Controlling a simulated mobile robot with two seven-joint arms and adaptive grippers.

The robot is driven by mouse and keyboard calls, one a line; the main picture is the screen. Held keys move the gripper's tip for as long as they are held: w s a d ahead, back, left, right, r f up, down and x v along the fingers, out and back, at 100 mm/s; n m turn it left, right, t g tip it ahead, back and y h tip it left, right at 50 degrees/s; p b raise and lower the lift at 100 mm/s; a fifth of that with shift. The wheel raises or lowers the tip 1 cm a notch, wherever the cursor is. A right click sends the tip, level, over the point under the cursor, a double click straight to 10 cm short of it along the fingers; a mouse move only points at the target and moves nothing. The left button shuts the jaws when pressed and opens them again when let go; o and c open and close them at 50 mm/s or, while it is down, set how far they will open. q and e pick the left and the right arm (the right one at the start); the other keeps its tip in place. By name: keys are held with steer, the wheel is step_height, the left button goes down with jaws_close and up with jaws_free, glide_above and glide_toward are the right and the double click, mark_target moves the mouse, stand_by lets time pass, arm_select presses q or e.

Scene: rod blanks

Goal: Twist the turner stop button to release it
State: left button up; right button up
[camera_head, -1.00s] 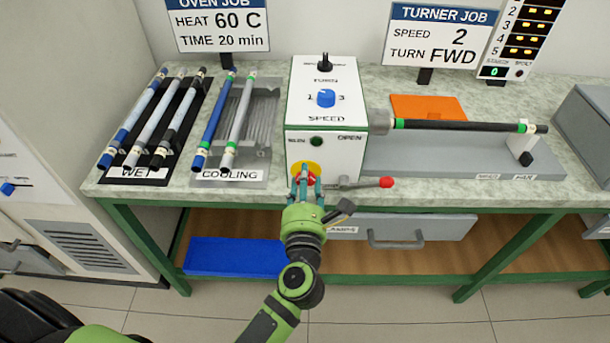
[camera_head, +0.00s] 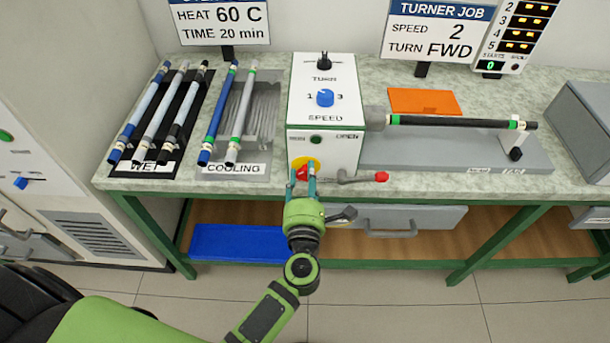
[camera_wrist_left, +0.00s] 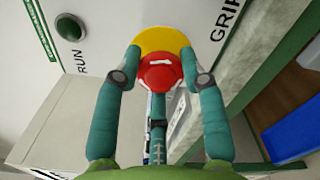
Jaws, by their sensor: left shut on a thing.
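The turner stop button (camera_head: 302,175) is red on a yellow round base (camera_head: 297,163), low on the front of the white turner box (camera_head: 325,152). In the left wrist view the red button (camera_wrist_left: 161,76) lies between my two teal fingers, in front of its yellow base (camera_wrist_left: 160,40); a white mark shows on it. The fingers hide part of the button in the head view. My right gripper is out of view.
A lever with a red knob (camera_head: 381,177) sticks out right of the button. A green run button (camera_head: 316,139) and a blue speed knob (camera_head: 325,98) are on the box. A dark rod (camera_head: 450,122) lies along the turner. Several rods lie in racks at left.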

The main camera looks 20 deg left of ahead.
arm_select(q)
steer(key=shift+w+d+r, duration=0.1)
steer(key=shift+w+r, duration=0.05)
steer(key=shift+r, duration=0.3)
steer(key=o, duration=1.1)
steer(key=shift+c, duration=0.2)
steer(key=shift+o, duration=0.4)
steer(key=shift+w+f, duration=0.1)
steer(key=shift+f, duration=0.2)
steer(key=v, duration=1.2)
steer(key=shift+r, duration=0.1)
